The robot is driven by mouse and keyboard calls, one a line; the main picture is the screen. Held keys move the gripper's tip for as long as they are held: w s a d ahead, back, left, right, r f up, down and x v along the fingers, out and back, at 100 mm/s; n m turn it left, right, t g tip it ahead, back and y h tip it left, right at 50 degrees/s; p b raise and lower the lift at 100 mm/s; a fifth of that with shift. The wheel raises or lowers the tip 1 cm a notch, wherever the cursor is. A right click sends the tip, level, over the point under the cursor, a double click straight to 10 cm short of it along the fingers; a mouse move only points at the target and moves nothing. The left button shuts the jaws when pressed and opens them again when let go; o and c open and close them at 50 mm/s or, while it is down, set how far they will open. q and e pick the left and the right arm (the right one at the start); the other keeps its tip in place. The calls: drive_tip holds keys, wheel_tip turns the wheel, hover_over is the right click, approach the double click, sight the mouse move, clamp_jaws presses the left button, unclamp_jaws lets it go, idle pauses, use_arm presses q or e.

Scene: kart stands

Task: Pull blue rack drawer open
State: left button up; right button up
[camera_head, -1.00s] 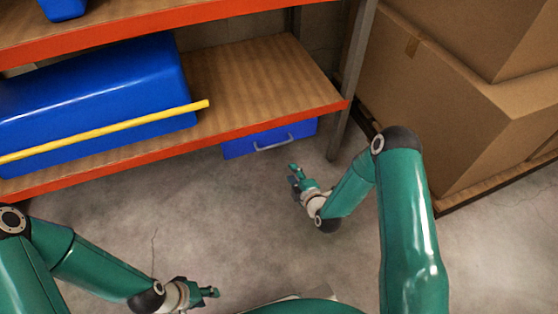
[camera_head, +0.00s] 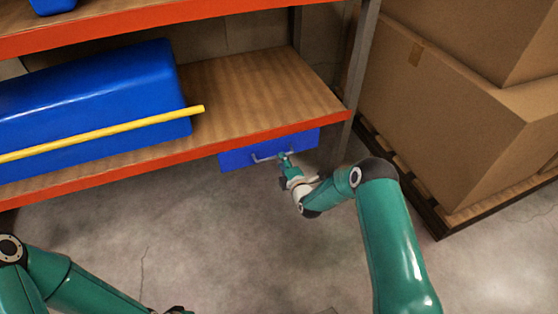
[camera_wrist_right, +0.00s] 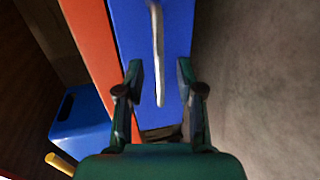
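The blue drawer (camera_head: 236,159) hangs under the lower shelf of the rack, below its orange edge. Its grey bar handle (camera_head: 265,158) runs along the front. In the right wrist view the blue drawer front (camera_wrist_right: 133,40) fills the middle, and the handle (camera_wrist_right: 158,60) reaches down between my finger tips. My right gripper (camera_head: 286,158) is at the right end of the handle. In the right wrist view this gripper (camera_wrist_right: 159,82) is open, with a finger on each side of the handle and gaps showing. My left gripper (camera_head: 178,310) is mostly cut off at the bottom edge.
A blue bin (camera_head: 90,95) with a yellow bar (camera_head: 120,130) lies on the lower shelf (camera_head: 255,90). A grey rack post (camera_head: 358,70) stands right of the drawer. Cardboard boxes (camera_head: 450,120) sit on a pallet at the right. The floor below the drawer is clear.

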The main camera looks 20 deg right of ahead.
drive_tip(key=shift+b+x, duration=0.7)
drive_tip(key=shift+x, duration=1.5)
clamp_jaws()
